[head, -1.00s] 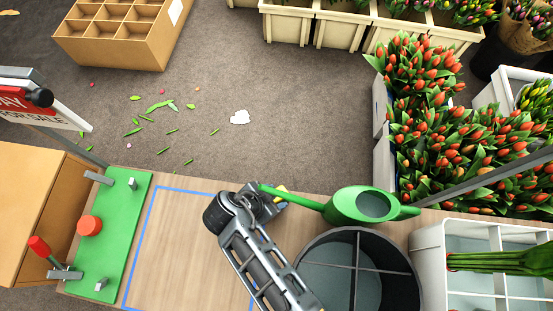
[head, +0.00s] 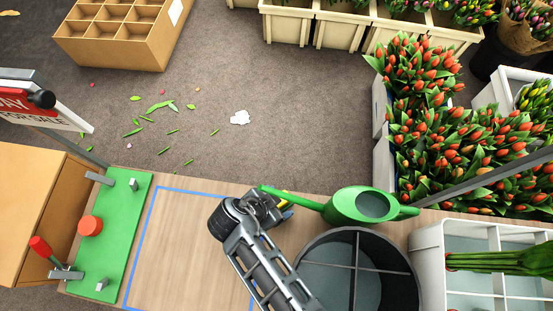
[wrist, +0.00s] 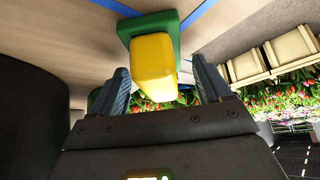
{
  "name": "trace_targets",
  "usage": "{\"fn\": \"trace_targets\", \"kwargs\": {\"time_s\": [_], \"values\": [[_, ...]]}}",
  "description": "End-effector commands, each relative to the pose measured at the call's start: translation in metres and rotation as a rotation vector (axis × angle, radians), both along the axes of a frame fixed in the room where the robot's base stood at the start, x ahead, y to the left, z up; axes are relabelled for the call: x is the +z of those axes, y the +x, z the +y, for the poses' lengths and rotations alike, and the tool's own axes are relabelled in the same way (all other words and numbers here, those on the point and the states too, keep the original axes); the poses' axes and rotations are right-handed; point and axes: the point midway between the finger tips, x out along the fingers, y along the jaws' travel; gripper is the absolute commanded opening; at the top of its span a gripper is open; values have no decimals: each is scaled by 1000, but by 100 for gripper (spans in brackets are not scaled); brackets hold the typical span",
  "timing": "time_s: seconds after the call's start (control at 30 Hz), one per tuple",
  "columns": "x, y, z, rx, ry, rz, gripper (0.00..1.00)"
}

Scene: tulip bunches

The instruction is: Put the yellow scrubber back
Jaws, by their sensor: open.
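The yellow scrubber (wrist: 153,65) fills the middle of the wrist view, between the two finger lines, with a gap on each side. It meets a green base (wrist: 148,28) at its far end; I cannot tell if the two are fixed together. My gripper (wrist: 163,88) is open, and its blue-grey fingers are apart. In the head view my gripper (head: 282,210) is low over the table's far edge, left of the watering can. Only a bit of yellow (head: 284,193) shows beside it; my wrist hides the rest.
A green watering can (head: 357,206) is close to the right of my gripper, its spout reaching toward it. A black divided bucket (head: 322,245) stands nearer. A blue-outlined area (head: 182,245) of table is bare at left, beside a green board (head: 122,235).

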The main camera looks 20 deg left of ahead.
Motion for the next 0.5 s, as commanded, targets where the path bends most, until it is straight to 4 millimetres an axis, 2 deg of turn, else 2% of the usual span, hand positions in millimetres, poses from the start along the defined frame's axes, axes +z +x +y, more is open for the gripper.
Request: {"fn": "trace_targets", "kwargs": {"time_s": [0.17, 0.5], "values": [[9, -4, 3, 1, 1, -1, 78], [65, -34, 21, 2, 3, -2, 78]]}}
